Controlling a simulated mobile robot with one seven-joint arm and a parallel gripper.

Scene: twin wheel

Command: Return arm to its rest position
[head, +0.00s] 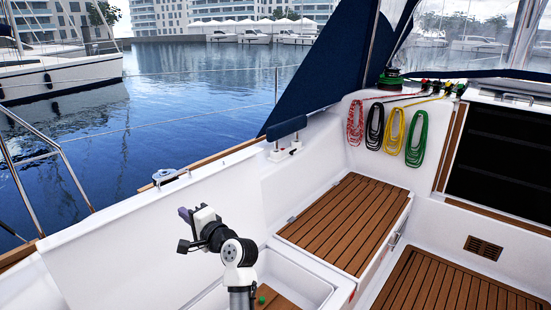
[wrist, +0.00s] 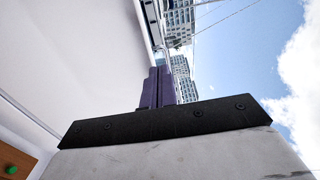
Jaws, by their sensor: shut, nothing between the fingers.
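My gripper (head: 184,214) is at the lower middle of the head view, on my white and black arm. It is held up in front of the white cockpit side wall (head: 120,255) and points left. In the wrist view its purple fingers (wrist: 158,87) are together with nothing between them. They point towards buildings and sky.
A wooden-slatted seat (head: 345,222) lies right of my arm. An open locker with a green knob (head: 263,299) is below. Coiled red, black, yellow and green ropes (head: 417,140) hang at the back.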

